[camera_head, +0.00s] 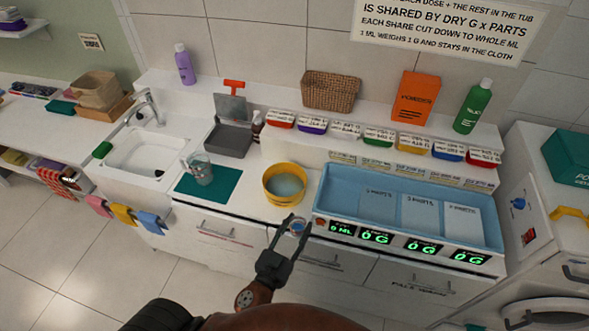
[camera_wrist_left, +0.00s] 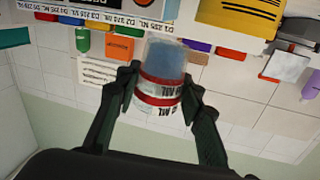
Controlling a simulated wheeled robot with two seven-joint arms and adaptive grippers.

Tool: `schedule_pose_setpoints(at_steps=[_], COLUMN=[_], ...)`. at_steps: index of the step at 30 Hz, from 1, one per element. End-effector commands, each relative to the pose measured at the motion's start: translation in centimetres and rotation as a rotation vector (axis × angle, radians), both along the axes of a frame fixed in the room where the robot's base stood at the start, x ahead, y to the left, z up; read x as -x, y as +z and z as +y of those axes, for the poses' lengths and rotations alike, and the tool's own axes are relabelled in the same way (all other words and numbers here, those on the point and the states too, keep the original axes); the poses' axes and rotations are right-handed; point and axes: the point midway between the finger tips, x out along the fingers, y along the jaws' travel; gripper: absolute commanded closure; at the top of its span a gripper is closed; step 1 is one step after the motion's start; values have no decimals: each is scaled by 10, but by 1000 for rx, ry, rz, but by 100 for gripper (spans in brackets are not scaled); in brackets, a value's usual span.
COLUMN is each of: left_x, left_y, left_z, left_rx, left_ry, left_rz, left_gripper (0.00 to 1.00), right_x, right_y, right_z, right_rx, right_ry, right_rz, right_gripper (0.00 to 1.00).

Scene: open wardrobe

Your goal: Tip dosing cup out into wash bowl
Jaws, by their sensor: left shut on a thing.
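The dosing cup (camera_wrist_left: 161,88) is a small clear cup with red bands, a white label and a bluish part at one end. My left gripper (camera_head: 292,226) is shut on it, with one finger on each side in the left wrist view. The cup also shows small between the fingertips in the head view (camera_head: 297,228). The wash bowl appears to be the round yellow bowl (camera_head: 269,194) on the counter, with pale liquid inside. The gripper and cup are in front of the bowl, apart from it in the picture. The cup's exact tilt and contents are unclear. My right gripper is not in view.
Right of the bowl is a blue tray (camera_head: 328,191) with several pale panels, above green displays. Left are a clear jug (camera_head: 201,171) on a teal mat (camera_head: 226,186) and a sink (camera_head: 140,155). Several coloured bins line the back shelf.

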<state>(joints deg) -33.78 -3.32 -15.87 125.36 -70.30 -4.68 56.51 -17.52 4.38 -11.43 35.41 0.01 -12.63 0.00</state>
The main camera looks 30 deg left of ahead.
Motion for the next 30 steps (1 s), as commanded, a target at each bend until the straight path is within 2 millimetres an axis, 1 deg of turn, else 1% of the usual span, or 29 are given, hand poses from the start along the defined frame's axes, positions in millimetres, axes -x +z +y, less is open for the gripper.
schedule_pose_setpoints(at_steps=[1,5,6,9,13,16,17,18,21,24,27,30], left_x=[-12,-52,-65,-92,-121,-140,-145,-152,-156,-158,-159,-160], left_y=[7,19,23,32,44,47,46,36,14,0,-9,-13], left_z=[12,58,74,107,143,167,173,182,190,193,194,195], left_rx=[-1,2,4,9,15,21,22,23,24,23,24,23], left_ry=[22,116,147,214,286,333,346,362,378,384,386,387], left_rz=[-8,-11,-10,-6,-4,0,-1,3,7,8,8,7], left_gripper=[90,90,90,90,90,90,90,90,90,90,90,90], right_x=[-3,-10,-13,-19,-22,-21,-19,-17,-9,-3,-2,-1], right_y=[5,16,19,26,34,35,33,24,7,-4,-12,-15], right_z=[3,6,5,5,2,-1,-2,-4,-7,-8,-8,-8], right_rx=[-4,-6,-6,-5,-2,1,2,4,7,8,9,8], right_ry=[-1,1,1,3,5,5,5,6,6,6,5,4], right_rz=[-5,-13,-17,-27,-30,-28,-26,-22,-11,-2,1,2], right_gripper=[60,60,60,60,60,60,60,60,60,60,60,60])
